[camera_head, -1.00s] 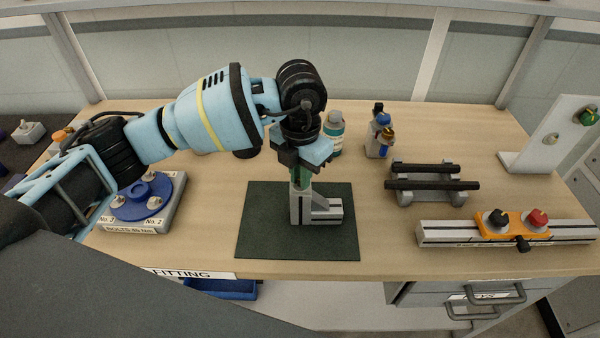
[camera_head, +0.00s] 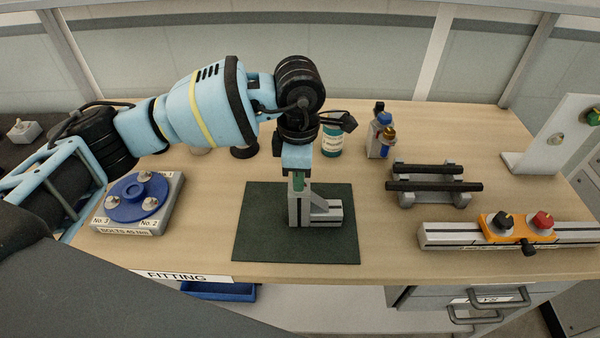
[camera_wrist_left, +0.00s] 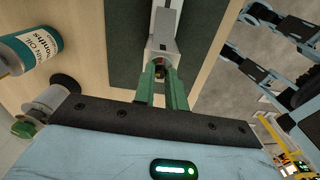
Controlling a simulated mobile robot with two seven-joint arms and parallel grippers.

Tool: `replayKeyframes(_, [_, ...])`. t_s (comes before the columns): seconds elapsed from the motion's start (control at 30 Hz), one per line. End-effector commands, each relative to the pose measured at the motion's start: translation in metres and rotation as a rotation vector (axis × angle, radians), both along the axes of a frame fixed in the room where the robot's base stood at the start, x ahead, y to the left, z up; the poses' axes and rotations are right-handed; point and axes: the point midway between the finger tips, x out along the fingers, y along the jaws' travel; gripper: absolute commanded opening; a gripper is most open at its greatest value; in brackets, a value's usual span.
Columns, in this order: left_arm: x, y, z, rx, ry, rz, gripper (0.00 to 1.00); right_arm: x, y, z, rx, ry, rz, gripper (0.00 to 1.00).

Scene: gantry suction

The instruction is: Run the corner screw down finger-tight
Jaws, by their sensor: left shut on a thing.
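A grey metal corner piece (camera_head: 305,210) stands on a dark green mat (camera_head: 262,225), with an upright block and a slotted bar running right from its foot. My left gripper (camera_head: 298,186) points down at the top of the upright block. Its green fingers show in the left wrist view (camera_wrist_left: 161,82), shut on a small dark screw (camera_wrist_left: 160,71) at the end of the block. The fingers hide most of the screw, and I cannot tell how deep it sits. My right gripper is in neither view.
A rail with an orange clamp (camera_head: 515,229) lies front right. A bolt tray (camera_head: 140,205) is at left.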

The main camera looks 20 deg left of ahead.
Motion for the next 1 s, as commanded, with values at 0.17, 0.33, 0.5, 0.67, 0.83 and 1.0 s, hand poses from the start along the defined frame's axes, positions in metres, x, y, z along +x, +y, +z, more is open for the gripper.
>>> replayKeyframes(0.17, [0.0,0.0,-0.003,0.001,0.003,-0.151,0.0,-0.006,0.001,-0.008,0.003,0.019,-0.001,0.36])
replayKeyframes(0.33, [0.0,0.0,-0.002,0.0,0.003,-0.272,0.0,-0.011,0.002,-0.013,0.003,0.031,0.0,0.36])
replayKeyframes(0.5, [0.0,0.0,-0.002,0.0,0.003,-0.359,0.0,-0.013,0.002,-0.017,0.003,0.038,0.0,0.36])
replayKeyframes(0.67, [0.0,0.0,-0.001,0.001,0.002,-0.408,0.0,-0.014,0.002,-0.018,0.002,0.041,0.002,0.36])
replayKeyframes(0.83, [0.0,0.0,-0.001,0.001,0.002,-0.433,0.0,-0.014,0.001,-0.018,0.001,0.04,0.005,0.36])
replayKeyframes(1.0, [0.0,0.0,-0.001,0.001,0.002,-0.437,0.0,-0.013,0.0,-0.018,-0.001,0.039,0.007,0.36])
